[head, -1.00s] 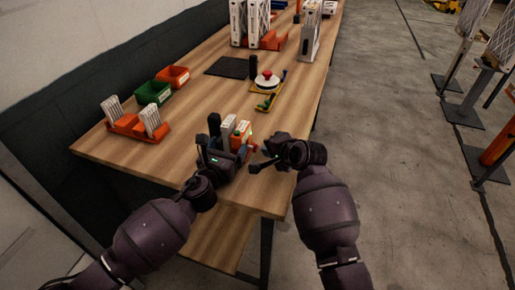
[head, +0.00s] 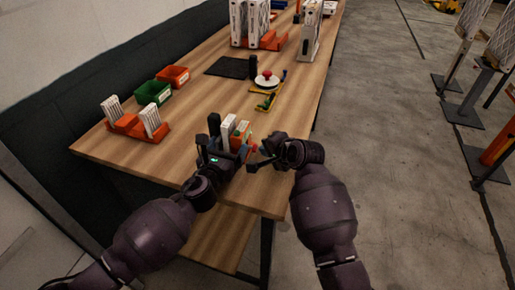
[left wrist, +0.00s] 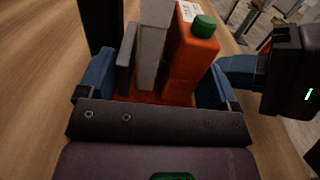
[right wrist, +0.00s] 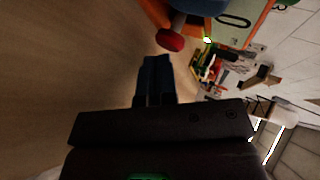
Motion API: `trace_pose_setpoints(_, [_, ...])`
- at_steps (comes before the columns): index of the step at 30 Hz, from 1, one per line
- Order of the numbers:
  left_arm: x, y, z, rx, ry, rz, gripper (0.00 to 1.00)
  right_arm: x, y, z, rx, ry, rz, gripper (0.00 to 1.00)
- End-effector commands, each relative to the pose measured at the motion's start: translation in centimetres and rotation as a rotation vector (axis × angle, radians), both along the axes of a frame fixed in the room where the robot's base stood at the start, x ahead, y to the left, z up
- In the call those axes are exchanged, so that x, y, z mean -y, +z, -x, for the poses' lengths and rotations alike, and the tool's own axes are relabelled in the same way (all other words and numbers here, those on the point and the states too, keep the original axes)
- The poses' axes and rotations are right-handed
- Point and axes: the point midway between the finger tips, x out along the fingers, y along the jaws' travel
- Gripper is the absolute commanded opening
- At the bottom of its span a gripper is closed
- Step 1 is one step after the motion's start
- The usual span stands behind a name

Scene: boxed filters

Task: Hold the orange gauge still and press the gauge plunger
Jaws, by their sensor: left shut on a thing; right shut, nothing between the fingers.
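The orange gauge (left wrist: 190,62) stands upright between the blue fingers of my left gripper (left wrist: 152,84), with a green cap on top and grey and white upright pieces beside it. In the head view my left gripper (head: 230,152) is shut on it near the table's front corner. The red plunger knob (right wrist: 170,40) sticks out of the gauge's side on a grey rod, beside a face marked 0. My right gripper (right wrist: 155,72) is shut and empty, its tips just short of the knob with a small gap. It also shows in the head view (head: 257,162).
The wooden table (head: 190,100) is clear around the gauge. Behind it lie a yellow base with a red button (head: 267,77), a dark mat (head: 230,67), a green bin (head: 153,92), an orange bin (head: 173,76) and an orange filter rack (head: 135,126).

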Motion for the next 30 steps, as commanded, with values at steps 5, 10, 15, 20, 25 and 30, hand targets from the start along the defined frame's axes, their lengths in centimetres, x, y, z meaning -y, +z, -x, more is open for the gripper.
trace_pose_setpoints(5, [0.03,-0.02,0.02,0.000,-0.001,0.001,0.48,-0.25,0.00,-0.04,0.000,0.001,0.000,0.00])
trace_pose_setpoints(10, [0.03,-0.02,0.02,0.000,-0.001,0.001,0.48,-0.41,-0.01,-0.08,0.000,0.001,0.000,0.00])
trace_pose_setpoints(15, [0.04,-0.02,0.02,0.000,-0.001,0.000,0.48,-0.57,-0.01,-0.13,0.000,0.001,0.000,0.00])
trace_pose_setpoints(20, [0.05,-0.02,0.02,0.000,-0.001,0.000,0.48,-0.72,0.00,-0.17,0.000,0.001,0.000,0.00])
trace_pose_setpoints(25, [0.06,-0.01,0.03,0.000,-0.001,0.000,0.48,-0.89,0.01,-0.21,0.000,0.001,0.000,0.00])
trace_pose_setpoints(30, [0.10,-0.01,0.04,0.000,-0.002,0.000,0.48,-1.09,0.03,-0.25,0.000,0.002,0.000,0.00])
